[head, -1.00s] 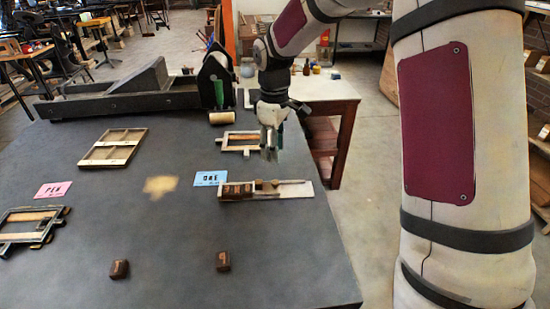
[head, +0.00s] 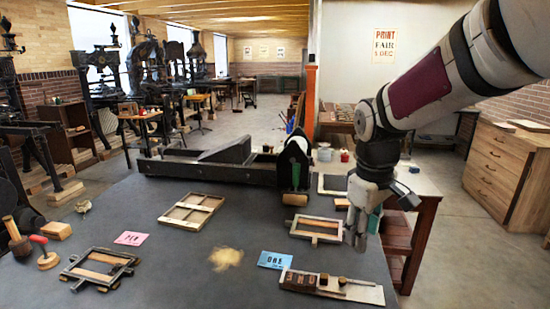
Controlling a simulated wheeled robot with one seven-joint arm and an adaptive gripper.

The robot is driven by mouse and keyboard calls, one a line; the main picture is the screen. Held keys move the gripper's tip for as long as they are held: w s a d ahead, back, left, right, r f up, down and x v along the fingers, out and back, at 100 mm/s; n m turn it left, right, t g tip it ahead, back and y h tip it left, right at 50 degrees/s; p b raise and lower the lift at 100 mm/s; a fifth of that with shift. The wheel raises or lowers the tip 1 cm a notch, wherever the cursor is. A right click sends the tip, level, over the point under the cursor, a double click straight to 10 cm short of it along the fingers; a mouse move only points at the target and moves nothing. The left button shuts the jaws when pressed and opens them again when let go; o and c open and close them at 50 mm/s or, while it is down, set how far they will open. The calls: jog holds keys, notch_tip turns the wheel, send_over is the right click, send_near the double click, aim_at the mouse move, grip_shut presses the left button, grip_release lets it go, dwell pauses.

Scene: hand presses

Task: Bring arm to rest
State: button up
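My gripper (head: 364,234) hangs fingers down at the right end of the bench press table. It is above the table, right of a small wooden frame (head: 317,239) and behind a composing stick (head: 352,290) with dark type blocks. Its fingers look apart, and I see nothing held between them. My arm reaches in from the upper right, with the elbow high.
The dark table (head: 180,265) bears a wooden frame (head: 220,207), a blue card (head: 275,260), a pink card (head: 131,238) and a dark-edged frame (head: 97,267). A black press bed (head: 205,173) stands at the back. A wooden side table (head: 420,192) is behind my gripper.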

jog(key=s+r+m+t, duration=0.1)
jog(key=s+r+m, duration=0.2)
jog(key=s, duration=0.8)
jog(key=s+r+m+t, duration=0.2)
jog(key=s+m, duration=0.2)
jog(key=s, duration=0.7)
jog(key=shift+d+r+t+y, duration=0.15)
jog(key=shift+r+t+y, duration=0.15)
jog(key=shift+r+y, duration=0.1)
